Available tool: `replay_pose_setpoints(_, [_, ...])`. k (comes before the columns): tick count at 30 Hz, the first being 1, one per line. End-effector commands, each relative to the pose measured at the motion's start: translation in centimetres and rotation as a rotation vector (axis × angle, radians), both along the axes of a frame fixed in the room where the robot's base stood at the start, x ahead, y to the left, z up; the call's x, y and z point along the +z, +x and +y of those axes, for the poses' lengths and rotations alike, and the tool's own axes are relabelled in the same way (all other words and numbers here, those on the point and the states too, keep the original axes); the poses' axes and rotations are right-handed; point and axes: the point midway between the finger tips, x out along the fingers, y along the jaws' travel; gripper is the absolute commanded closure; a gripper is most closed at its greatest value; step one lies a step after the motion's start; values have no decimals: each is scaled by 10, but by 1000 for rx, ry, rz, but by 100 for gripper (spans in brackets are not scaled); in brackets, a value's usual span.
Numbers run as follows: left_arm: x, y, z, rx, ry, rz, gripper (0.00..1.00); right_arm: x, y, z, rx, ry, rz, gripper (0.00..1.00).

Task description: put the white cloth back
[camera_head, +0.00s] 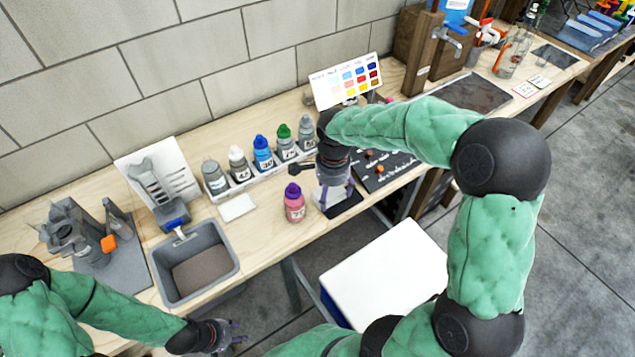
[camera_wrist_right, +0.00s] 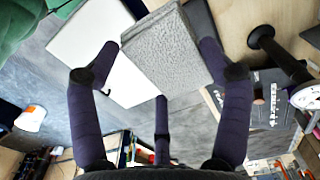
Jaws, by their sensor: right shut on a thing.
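The white cloth (camera_wrist_right: 160,50) is a thick, pale, rough-textured pad between the fingers of my right gripper (camera_wrist_right: 160,75) in the right wrist view. In the head view my right gripper (camera_head: 336,193) points down at the table's front edge. The cloth (camera_head: 329,198) shows there as a pale patch beside the fingers, partly hidden by them. A black pad (camera_head: 347,205) lies at or under it; whether the cloth touches it I cannot tell. My left gripper (camera_head: 238,333) is low in front of the table, empty, its fingers apart.
A pink bottle with a purple cap (camera_head: 294,204) stands just left of my right gripper. Behind it is a rack with several capped bottles (camera_head: 262,156). A flat white square (camera_head: 237,207) and a grey bin (camera_head: 193,262) are further left. A white-topped stand (camera_head: 385,275) is in front.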

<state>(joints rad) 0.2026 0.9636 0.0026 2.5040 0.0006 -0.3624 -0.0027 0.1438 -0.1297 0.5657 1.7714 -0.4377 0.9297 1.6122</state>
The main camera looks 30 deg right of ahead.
Motion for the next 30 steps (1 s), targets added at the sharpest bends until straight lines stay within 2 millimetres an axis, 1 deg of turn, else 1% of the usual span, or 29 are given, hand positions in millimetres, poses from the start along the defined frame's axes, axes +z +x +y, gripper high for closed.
replay_pose_setpoints(1, [-5, 0, 0, 0, 0, 1, 60, -8, 10, -3, -1, 1, 2, 52])
replay_pose_setpoints(10, [-19, 0, 0, 0, 0, 0, 60, -35, 65, -22, -1, 1, 2, 52])
replay_pose_setpoints(12, [-24, 0, 0, 0, 0, -1, 60, -49, 74, -26, -1, 1, 4, 52])
replay_pose_setpoints(15, [-30, 0, 0, 0, 0, -1, 60, -65, 87, -30, -1, 1, 1, 52])
replay_pose_setpoints(18, [-34, 0, 0, 0, 0, -1, 60, -76, 96, -33, 0, 0, 1, 52])
replay_pose_setpoints(26, [-37, 0, 0, 0, 0, -1, 60, -87, 106, -37, 0, 0, 0, 52])
replay_pose_setpoints(30, [-43, 0, 0, 0, 0, -1, 60, -105, 107, -38, 0, 1, 4, 52])
